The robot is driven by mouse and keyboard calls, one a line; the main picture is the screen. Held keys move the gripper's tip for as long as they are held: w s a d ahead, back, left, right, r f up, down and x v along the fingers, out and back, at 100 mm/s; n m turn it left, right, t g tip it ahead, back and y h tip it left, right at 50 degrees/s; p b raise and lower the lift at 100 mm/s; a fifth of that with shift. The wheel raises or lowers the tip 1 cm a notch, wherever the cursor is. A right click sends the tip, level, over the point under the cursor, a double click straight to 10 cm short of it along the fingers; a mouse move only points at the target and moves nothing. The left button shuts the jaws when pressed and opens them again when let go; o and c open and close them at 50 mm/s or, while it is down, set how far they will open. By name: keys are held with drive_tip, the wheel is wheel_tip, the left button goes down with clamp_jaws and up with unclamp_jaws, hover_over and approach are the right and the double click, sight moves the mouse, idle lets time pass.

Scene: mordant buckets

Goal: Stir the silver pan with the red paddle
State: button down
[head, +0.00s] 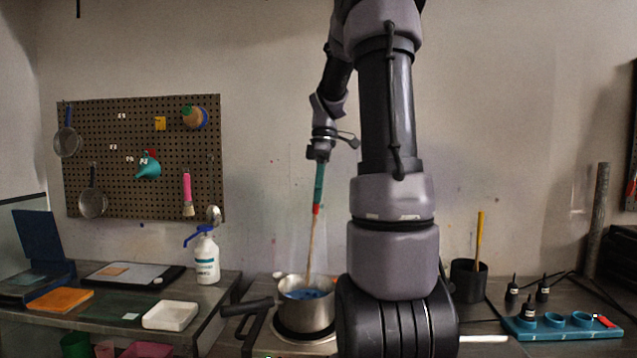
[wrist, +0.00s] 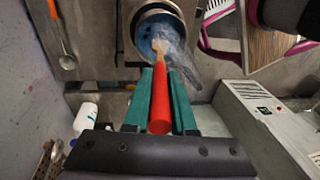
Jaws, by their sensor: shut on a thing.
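My gripper (head: 317,200), with green fingers, is above the silver pan (head: 308,318) and shut on the red paddle (head: 311,245). In the wrist view the paddle's red handle (wrist: 160,110) lies between both fingers of my gripper (wrist: 162,82). Its pale wooden shaft points down, slightly tilted, and its lower end is inside the pan, hidden by the rim and the blue contents. The pan stands on a round burner with its black handle to the left. It also shows in the wrist view (wrist: 140,18), with blue liquid inside.
A white bottle with a blue pump (head: 206,260) stands left of the pan. A white tray (head: 171,315) lies on the left bench. On the right are a black pot (head: 468,283) holding a yellow stick and a blue tray (head: 560,330) with cups. A pegboard (head: 120,190) hangs behind.

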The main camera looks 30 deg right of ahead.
sight(316, 212)
drive_tip(key=shift+s+a+f, duration=0.1)
drive_tip(key=shift+a+f, duration=0.1)
drive_tip(key=shift+f, duration=1)
drive_tip(key=shift+s+a+f, duration=0.15)
drive_tip(key=shift+a+f, duration=0.1)
drive_tip(key=shift+f, duration=0.9)
drive_tip(key=shift+s+a+f, duration=0.1)
drive_tip(key=shift+a+f, duration=0.1)
drive_tip(key=shift+f, duration=1)
